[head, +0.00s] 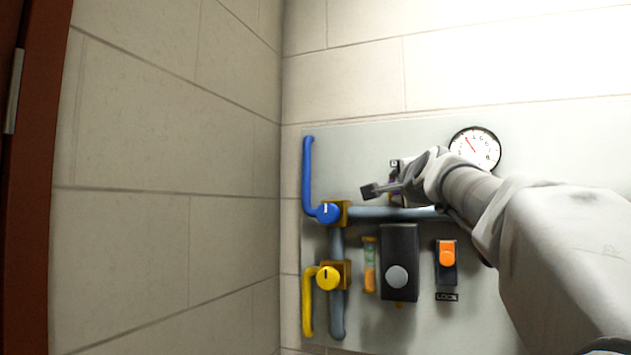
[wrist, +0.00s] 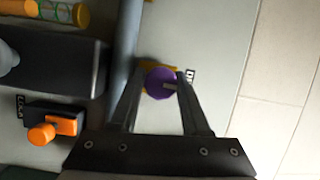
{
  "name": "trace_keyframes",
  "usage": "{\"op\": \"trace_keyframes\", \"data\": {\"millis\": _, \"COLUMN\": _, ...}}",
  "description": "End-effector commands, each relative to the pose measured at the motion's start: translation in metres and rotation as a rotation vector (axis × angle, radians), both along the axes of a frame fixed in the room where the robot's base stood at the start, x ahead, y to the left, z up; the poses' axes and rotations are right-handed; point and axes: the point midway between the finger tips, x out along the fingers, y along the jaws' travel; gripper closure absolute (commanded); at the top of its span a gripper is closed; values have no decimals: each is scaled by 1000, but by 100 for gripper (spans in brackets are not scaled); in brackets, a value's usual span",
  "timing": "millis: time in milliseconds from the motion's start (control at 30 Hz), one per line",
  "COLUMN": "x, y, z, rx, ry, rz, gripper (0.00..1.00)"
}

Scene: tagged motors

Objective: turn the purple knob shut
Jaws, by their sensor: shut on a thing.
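The purple knob (wrist: 158,82) is round with a pale pointer mark, which points to the right in the wrist view. It sits on a brass-coloured fitting on the wall panel. My gripper (wrist: 160,76) has one dark finger on each side of the knob and is shut on it. In the head view my gripper (head: 378,190) reaches in from the right, and it hides nearly all of the knob. A small tag (wrist: 190,76) is beside the knob, its lettering too small to read.
A blue knob (head: 328,212) and a yellow knob (head: 327,278) are on pipes at the left. A dark box with a grey knob (head: 397,277), an orange switch (head: 447,254) above a LOCK label and a dial gauge (head: 475,148) are nearby. A side wall (head: 160,200) is at the left.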

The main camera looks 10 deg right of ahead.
Motion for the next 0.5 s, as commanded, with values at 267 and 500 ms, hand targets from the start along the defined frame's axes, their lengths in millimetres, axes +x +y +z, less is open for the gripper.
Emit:
{"op": "trace_keyframes", "data": {"millis": 267, "x": -1, "y": 0, "z": 5, "rx": -61, "ry": 29, "rz": -2, "gripper": 100}}
{"op": "trace_keyframes", "data": {"millis": 500, "x": -1, "y": 0, "z": 5, "rx": -71, "ry": 34, "rz": -3, "gripper": 100}}
